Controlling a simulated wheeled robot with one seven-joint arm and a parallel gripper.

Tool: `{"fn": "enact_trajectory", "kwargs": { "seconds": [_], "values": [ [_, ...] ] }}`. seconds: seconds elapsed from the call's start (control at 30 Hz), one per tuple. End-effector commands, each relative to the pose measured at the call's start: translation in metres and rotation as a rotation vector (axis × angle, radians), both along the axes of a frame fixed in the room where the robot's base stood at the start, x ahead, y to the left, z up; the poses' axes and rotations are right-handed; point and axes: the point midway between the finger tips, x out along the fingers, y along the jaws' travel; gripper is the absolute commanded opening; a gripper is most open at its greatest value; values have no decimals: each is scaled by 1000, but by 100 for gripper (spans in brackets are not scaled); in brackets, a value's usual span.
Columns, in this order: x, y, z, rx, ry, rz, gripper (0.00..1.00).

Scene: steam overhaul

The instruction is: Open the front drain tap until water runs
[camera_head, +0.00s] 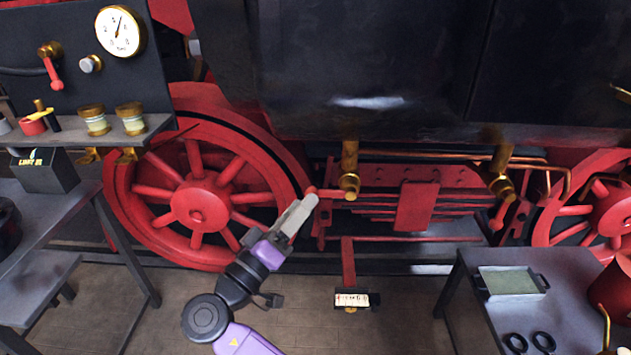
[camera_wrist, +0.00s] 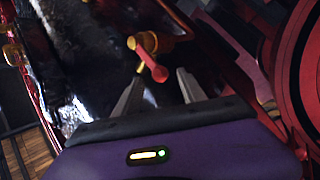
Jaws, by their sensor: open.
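A brass drain tap (camera_head: 349,170) hangs under the black cylinder in the middle of the head view. Its red lever (camera_head: 328,193) points left, roughly level. My gripper (camera_head: 308,204) is at the lever's round end. In the wrist view the same lever (camera_wrist: 147,58) ends in a red knob that appears between the tips of my open gripper (camera_wrist: 160,78). I cannot tell whether the fingers touch it. A second brass tap (camera_head: 499,178) is further right, its red lever (camera_head: 499,216) hanging down. No water shows under either tap.
A red spoked wheel (camera_head: 197,200) stands left of my gripper. A small labelled plate (camera_head: 351,300) sits low under the first tap. A grey bench (camera_head: 575,300) is at lower right; a shelf (camera_head: 85,140) with jars is at left. The floor between is clear.

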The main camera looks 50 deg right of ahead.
Motion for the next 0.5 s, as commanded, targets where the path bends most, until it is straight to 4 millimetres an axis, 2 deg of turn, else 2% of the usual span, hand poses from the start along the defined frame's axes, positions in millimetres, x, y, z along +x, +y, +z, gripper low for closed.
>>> {"fn": "enact_trajectory", "kwargs": {
  "seconds": [0.5],
  "values": [
    [5,-65,20,1,1,0,48]
  ]
}}
